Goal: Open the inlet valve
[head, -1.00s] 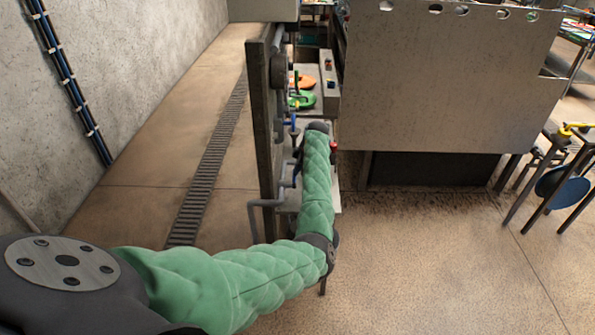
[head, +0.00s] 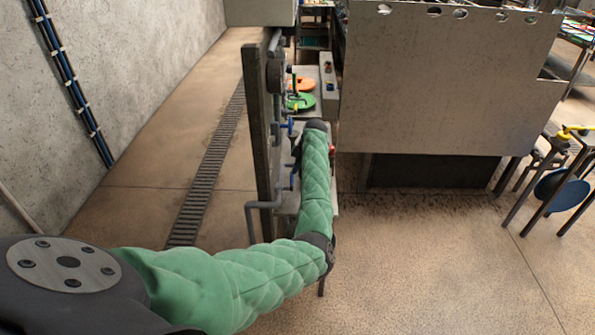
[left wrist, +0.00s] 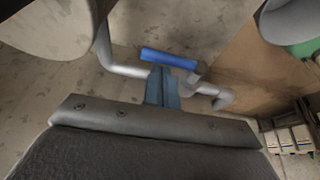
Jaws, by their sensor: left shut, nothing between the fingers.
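A blue valve handle (left wrist: 168,57) lies across a silver pipe in the left wrist view. My left gripper (left wrist: 162,78) is shut and empty, its blue-grey fingertips just below the handle in that picture. I cannot tell whether they touch it. In the head view my green padded left arm reaches to the pipe rack and mostly hides the gripper. Two blue handles show on the rack there, an upper one (head: 290,127) and a lower one (head: 293,178). I cannot tell for certain which is the inlet valve. My right gripper is out of view.
A dark upright post (head: 256,140) edges the pipe rack. A large metal cabinet (head: 440,90) stands to the right. Orange (head: 302,84) and green (head: 301,101) discs sit behind the arm. A floor drain (head: 210,165) runs left; the floor at front right is clear.

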